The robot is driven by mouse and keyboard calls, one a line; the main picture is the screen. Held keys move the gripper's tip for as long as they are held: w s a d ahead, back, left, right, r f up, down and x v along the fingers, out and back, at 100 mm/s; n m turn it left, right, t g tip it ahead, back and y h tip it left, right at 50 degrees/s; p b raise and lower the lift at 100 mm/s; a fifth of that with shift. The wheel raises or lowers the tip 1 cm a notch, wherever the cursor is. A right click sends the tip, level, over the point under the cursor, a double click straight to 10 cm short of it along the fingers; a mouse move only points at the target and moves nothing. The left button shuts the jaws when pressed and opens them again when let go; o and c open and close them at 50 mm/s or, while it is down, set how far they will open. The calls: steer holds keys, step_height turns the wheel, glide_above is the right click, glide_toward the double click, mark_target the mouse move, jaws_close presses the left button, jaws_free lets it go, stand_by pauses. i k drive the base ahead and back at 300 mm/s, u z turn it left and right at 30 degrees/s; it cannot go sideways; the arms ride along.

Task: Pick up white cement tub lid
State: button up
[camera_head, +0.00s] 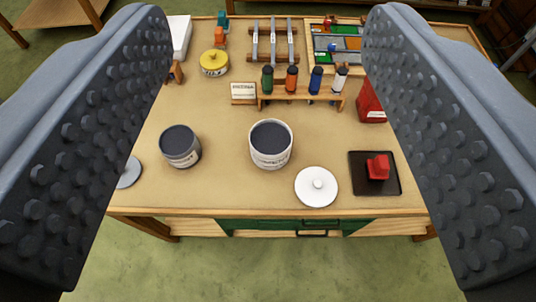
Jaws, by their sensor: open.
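The white lid (317,187) lies flat on the workbench near its front edge, right of centre. It is round with a small knob in its middle. A white tub (271,145) with dark grey contents stands open just behind and left of it. My gripper (268,25) is open and empty, with its two studded dark fingers at the left and right of the picture. The fingers are spread wide, and the lid shows between them, apart from both.
A grey tub (180,146) stands to the left, with a grey lid (129,173) partly behind my left finger. A black tray (375,174) with a red block (378,167) is right of the white lid. A bottle rack (301,95), yellow tin (214,64) and leaded panel (337,43) stand farther back.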

mark_target(316, 186)
steer(key=u, duration=0.55)
steer(key=k, duration=1.45)
steer(key=z, duration=0.6)
steer(key=i, duration=1)
steer(key=u, duration=0.05)
